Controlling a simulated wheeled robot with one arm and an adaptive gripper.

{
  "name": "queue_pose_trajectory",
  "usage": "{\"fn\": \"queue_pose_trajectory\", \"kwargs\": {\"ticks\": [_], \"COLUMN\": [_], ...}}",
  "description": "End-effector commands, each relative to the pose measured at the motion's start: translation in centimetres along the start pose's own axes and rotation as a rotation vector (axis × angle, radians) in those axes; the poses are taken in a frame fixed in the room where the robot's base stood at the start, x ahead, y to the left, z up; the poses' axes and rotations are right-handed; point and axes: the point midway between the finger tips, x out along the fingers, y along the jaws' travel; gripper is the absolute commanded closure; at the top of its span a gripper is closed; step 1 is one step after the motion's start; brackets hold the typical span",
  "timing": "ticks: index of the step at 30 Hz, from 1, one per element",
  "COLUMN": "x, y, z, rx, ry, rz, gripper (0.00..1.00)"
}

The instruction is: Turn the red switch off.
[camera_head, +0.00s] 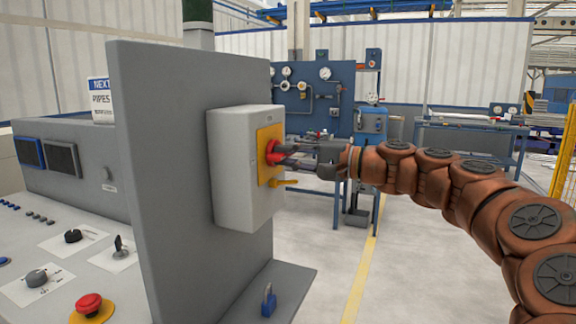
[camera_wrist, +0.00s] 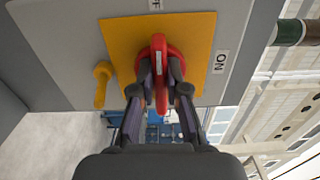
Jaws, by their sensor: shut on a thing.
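The red switch (camera_head: 271,152) sits on a yellow plate (camera_head: 268,168) on the side of a grey box (camera_head: 232,165). In the wrist view the red switch (camera_wrist: 159,62) is a rotary handle on the yellow plate (camera_wrist: 200,40), with an "ON" label to its right and a partly hidden label above. My gripper (camera_head: 290,155) reaches it from the right. In the wrist view my gripper (camera_wrist: 161,85) has its two fingers closed on the handle, one on each side. The fingers cover part of the handle.
A yellow lever (camera_head: 284,183) sticks out below the switch; it also shows in the wrist view (camera_wrist: 102,84). The box is mounted on a tall grey panel (camera_head: 165,130). A control desk with a red button (camera_head: 89,305) is at the left. A blue padlock (camera_head: 268,300) stands on the ledge below.

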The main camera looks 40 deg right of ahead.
Motion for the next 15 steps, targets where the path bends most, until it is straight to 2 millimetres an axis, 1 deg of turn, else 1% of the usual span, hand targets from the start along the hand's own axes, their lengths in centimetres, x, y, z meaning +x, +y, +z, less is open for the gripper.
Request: {"fn": "queue_pose_trajectory", "kwargs": {"ticks": [6,15], "x": [0.05,0.05], "y": [0.07,0.03], "z": [0.04,0.04], "rx": [-0.033,-0.036], "ry": [-0.002,-0.002], "rz": [0.000,0.001], "gripper": [1.00,1.00]}}
